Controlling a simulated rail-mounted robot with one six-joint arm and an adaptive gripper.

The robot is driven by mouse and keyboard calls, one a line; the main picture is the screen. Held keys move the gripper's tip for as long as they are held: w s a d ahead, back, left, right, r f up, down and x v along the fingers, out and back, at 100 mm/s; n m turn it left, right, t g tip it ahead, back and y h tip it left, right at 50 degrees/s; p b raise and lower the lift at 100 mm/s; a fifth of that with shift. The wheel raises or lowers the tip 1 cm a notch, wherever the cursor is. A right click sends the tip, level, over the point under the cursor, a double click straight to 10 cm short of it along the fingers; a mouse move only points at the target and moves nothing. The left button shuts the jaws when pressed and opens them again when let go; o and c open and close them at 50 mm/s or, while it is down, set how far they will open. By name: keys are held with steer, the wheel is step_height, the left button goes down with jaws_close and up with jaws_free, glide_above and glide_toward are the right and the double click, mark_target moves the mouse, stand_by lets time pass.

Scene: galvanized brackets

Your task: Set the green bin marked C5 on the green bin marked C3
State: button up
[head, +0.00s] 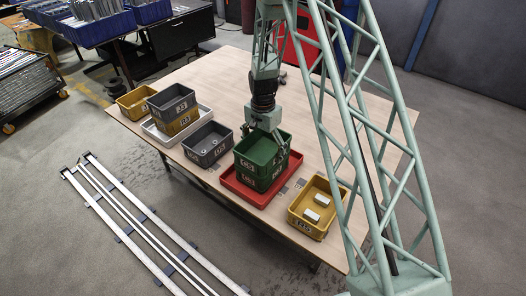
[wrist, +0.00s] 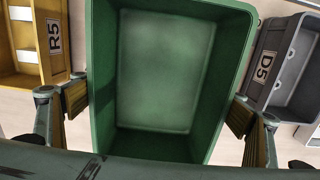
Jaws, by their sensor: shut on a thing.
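My gripper (head: 265,137) is shut on an empty green bin (head: 262,150), with its fingers on two opposite sides. The wrist view shows that bin (wrist: 165,70) large between the finger pads, its floor bare. A second green bin (head: 255,182) sits directly below it, inside a red tray (head: 288,180). The held bin is level and lined up over the lower one. I see no clear gap between them, but cannot tell if the held bin's weight rests there. The white labels on both green bins are too small to read surely.
A yellow bin marked R5 (wrist: 30,75) with pale pieces in it is the yellow bin (head: 303,222) right of the tray. Further left, a grey bin (head: 172,98) sits on a yellow one (head: 180,124).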

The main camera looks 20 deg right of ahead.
mark_target(263, 156)
steer(key=shift+f, duration=0.3)
steer(key=o, duration=0.8)
steer(key=shift+r, duration=0.1)
steer(key=shift+r+p, duration=0.45)
steer(key=shift+r, duration=0.3)
step_height(263, 156, up, 12)
steer(key=shift+f, duration=0.2)
stand_by(0.3)
